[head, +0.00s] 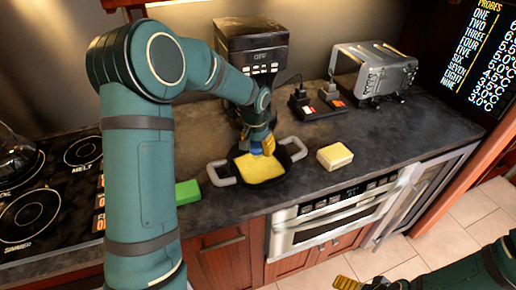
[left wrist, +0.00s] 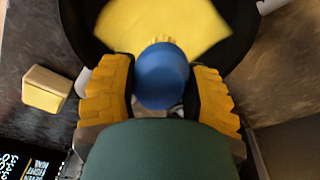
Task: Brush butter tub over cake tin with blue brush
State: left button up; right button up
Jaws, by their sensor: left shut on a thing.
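The dark round cake tin (head: 283,158) with two grey side handles sits on the counter, its inside bright yellow. My left gripper (head: 262,148) is over the tin, shut on the blue brush (head: 255,149). In the left wrist view the rounded blue brush (left wrist: 161,76) sits between the yellow fingers, with a little of its yellow tip beyond. The tip is over the yellow inside of the tin (left wrist: 240,35); I cannot tell whether it touches. A pale yellow block, likely the butter tub (head: 334,156), stands right of the tin. My right gripper (head: 358,284) is partly cut off at the bottom.
A green block (head: 187,192) lies left of the tin. Behind stand a black appliance (head: 252,50), a power strip with plugs (head: 322,108) and a silver toaster (head: 375,72). A stove (head: 45,190) is at left, an oven (head: 330,222) below the counter's front edge.

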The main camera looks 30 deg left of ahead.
pick_arm(q)
jog(key=shift+r+p, duration=0.8)
jog(key=shift+r, duration=0.65)
jog(key=shift+f, duration=0.1)
